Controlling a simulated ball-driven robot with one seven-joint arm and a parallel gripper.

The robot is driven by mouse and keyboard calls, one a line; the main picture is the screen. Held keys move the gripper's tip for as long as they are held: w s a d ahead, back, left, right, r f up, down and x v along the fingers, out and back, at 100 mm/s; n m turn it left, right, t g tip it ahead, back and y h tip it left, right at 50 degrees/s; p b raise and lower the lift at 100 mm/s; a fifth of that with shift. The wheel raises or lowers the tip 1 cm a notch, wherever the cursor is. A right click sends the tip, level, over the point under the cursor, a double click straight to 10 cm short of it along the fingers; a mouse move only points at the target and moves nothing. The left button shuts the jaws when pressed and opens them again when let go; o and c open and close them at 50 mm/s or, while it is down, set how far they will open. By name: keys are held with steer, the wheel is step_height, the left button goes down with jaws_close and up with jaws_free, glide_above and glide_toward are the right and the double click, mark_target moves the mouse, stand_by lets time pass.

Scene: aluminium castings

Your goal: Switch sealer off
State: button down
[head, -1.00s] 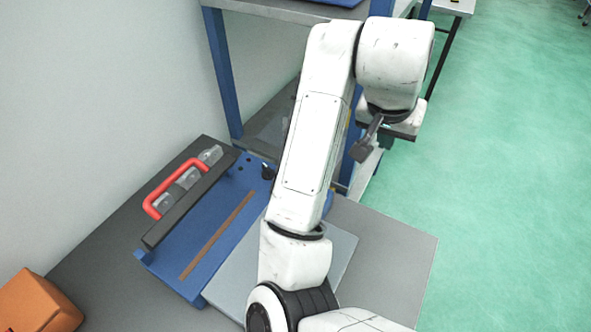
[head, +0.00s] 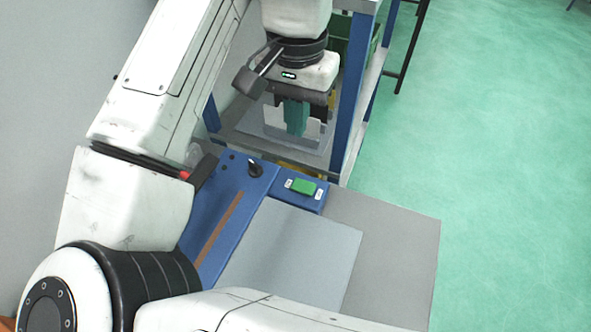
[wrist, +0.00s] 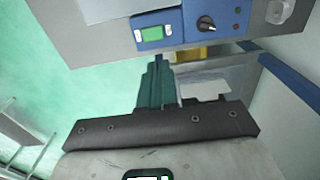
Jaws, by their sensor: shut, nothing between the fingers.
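The sealer (head: 232,190) is a blue machine with a brown strip, on a grey table. Its far right corner carries a green rocker switch (head: 303,187) with small white labels on either side, and a black knob (head: 254,168) to its left. The wrist view also shows the green switch (wrist: 153,33) and the knob (wrist: 205,24) at the top. I cannot tell which way the rocker is tilted. My gripper (head: 296,131) has teal fingers, shut and empty, pointing down beyond the switch and apart from it. The fingertips (wrist: 160,62) show just below the switch in the wrist view.
A blue-framed shelf rack (head: 352,95) stands right behind the sealer, close around my gripper. A flat grey plate (head: 300,250) lies in front of the switch. My arm hides most of the sealer's left side. Green floor is open at right.

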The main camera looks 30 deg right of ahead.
mark_target(297, 184)
step_height(297, 184, down, 14)
steer(key=shift+f, duration=0.1)
stand_by(0.5)
steer(key=shift+f+p, duration=0.1)
steer(key=shift+p, duration=0.25)
stand_by(0.4)
steer(key=shift+s+d+r+p, duration=0.3)
steer(key=shift+s+d+p, duration=0.15)
steer(key=shift+s+p, duration=0.15)
steer(key=shift+r, duration=0.1)
